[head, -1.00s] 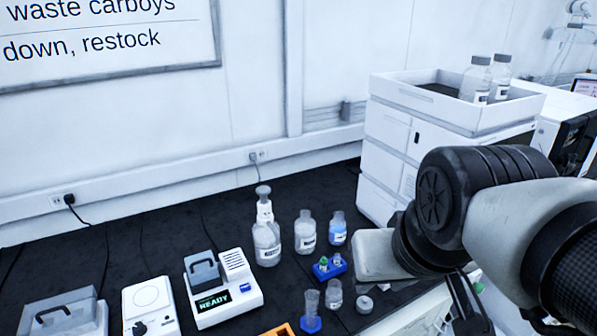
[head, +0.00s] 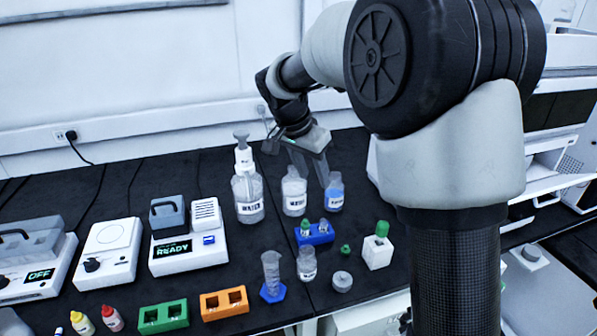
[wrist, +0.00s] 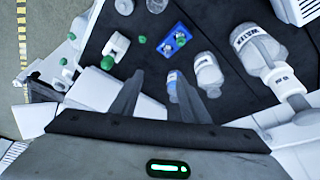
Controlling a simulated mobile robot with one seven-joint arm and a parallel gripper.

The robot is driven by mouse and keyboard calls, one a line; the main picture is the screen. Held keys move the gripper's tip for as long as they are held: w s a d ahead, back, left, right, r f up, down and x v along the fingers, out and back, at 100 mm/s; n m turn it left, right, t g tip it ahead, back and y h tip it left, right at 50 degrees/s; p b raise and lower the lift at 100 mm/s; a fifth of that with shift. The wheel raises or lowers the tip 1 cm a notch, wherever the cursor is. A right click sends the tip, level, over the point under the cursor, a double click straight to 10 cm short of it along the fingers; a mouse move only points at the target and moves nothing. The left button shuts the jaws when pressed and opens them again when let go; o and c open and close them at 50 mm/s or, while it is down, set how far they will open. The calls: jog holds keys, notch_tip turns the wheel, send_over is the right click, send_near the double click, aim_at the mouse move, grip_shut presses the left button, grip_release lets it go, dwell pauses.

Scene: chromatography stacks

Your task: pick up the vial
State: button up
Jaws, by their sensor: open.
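A blue rack (head: 314,235) on the black bench holds small vials; one vial (head: 306,225) has a green cap. The rack also shows in the wrist view (wrist: 174,43). A white block (head: 377,253) to its right holds a green-capped piece (head: 382,230). I cannot tell which vial is meant. My gripper (head: 311,174) is open and empty, pointing down above the back of the bench near the bottles. In the wrist view my gripper (wrist: 158,78) has its fingers apart, with the rack beyond their tips.
A loose green cap (head: 345,249), a clear jar (head: 307,265) and a grey lid (head: 342,281) lie in front. Green (head: 163,318) and orange (head: 224,304) racks sit front left.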

jog(key=m+b, duration=0.1)
send_near(322, 221)
jog(key=f, duration=0.1)
jog(key=w+f+b, duration=0.1)
jog(key=f, duration=0.1)
jog(key=shift+w+d+f+m+b, duration=0.1)
jog(key=shift+w+d+m+b, duration=0.1)
jog(key=shift+w+m+b, duration=0.1)
jog(key=shift+s+d+b+x, duration=0.1)
jog(key=shift+s+b+x, duration=0.05)
jog(key=shift+x, duration=0.85)
jog(key=shift+s+d+b+x, duration=0.1)
jog(key=shift+x, duration=0.9)
jog(key=shift+s+d+b+x, duration=0.1)
jog(key=shift+s+b+x, duration=0.05)
jog(key=shift+x, duration=0.85)
grip_shut()
